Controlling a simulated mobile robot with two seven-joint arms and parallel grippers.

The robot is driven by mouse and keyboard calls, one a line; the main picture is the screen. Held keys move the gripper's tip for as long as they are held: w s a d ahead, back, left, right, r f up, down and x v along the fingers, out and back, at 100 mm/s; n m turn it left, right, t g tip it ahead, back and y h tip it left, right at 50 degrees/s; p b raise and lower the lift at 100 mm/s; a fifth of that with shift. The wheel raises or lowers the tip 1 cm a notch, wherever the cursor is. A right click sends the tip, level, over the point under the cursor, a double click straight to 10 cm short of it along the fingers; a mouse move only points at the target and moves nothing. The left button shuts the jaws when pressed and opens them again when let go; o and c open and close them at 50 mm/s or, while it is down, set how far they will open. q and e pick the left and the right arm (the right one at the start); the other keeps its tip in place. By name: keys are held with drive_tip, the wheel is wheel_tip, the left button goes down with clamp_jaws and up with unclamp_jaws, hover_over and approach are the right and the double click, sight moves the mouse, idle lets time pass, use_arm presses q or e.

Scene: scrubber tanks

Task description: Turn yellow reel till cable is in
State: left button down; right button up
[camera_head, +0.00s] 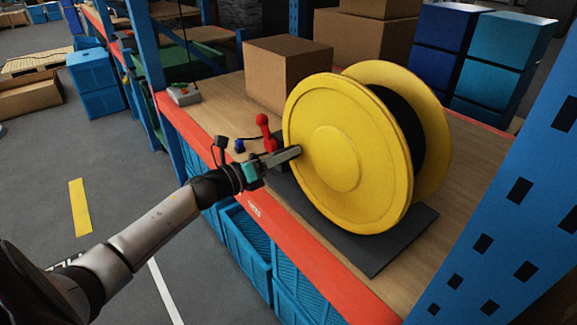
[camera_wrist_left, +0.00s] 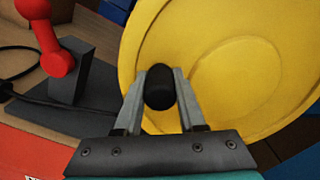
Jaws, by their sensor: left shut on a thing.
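The yellow reel (camera_head: 340,155) stands upright on a dark base plate (camera_head: 375,255) on the wooden shelf, with black cable (camera_head: 402,125) wound between its two flanges. My left gripper (camera_head: 296,152) is at the left edge of the reel's near face. In the left wrist view its two fingers (camera_wrist_left: 160,92) are shut on a black knob (camera_wrist_left: 159,88) in front of the yellow face (camera_wrist_left: 240,70). In the head view the knob is hidden by the fingers. My right gripper is not in view.
A red-knobbed lever (camera_head: 265,128) stands on the base just behind my gripper; it is at upper left in the wrist view (camera_wrist_left: 52,50). A cardboard box (camera_head: 285,72) sits behind the reel. A blue rack post (camera_head: 510,220) stands at right. A grey control box (camera_head: 183,94) lies at the shelf's far left.

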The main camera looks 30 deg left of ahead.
use_arm(q)
drive_tip(key=shift+a+r+m, duration=0.2)
drive_tip(key=shift+r+m, duration=0.9)
drive_tip(key=shift+r, duration=0.05)
drive_tip(key=c, duration=0.5)
unclamp_jaws()
drive_tip(key=v, duration=1.5)
drive_tip(key=shift+r, duration=0.1)
